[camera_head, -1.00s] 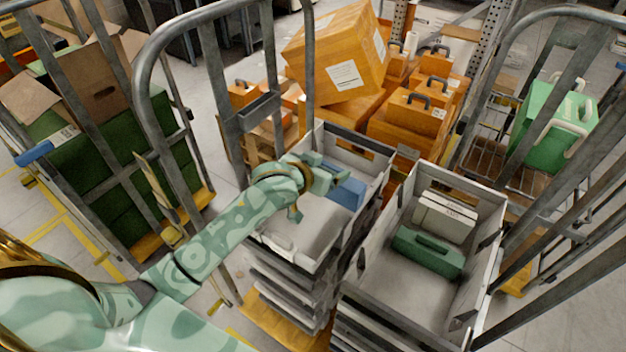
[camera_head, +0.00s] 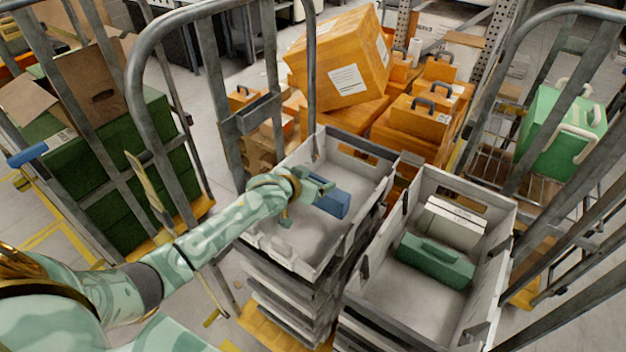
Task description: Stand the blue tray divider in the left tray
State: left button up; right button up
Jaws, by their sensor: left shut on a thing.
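The blue tray divider (camera_head: 333,203) is a small flat blue panel inside the left tray, near its right wall. My left gripper (camera_head: 316,190) reaches in from the left over the tray and is shut on the divider's near end. The left tray (camera_head: 290,262) is an open grey-white tray on top of a stack of trays. I cannot tell whether the divider's lower edge touches the tray floor. My right gripper is not in view.
The right tray (camera_head: 378,302) holds a green case (camera_head: 436,260) and a white box (camera_head: 452,224). Grey cage bars (camera_head: 140,75) rise around both stacks. Orange cases and a large orange box (camera_head: 338,58) stand behind. The left tray's floor is mostly clear.

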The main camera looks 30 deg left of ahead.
pick_arm(q)
jog(key=shift+f, duration=0.55)
jog(key=o, duration=1.3)
jog(key=shift+c, duration=0.2)
jog(key=shift+r, duration=0.1)
jog(key=shift+s+r+p, duration=0.35)
jog(key=shift+s+r, duration=0.15)
jog(key=shift+r, duration=0.35)
jog(key=p+v, duration=0.3)
jog(key=v, duration=0.8)
jog(key=shift+f, duration=0.15)
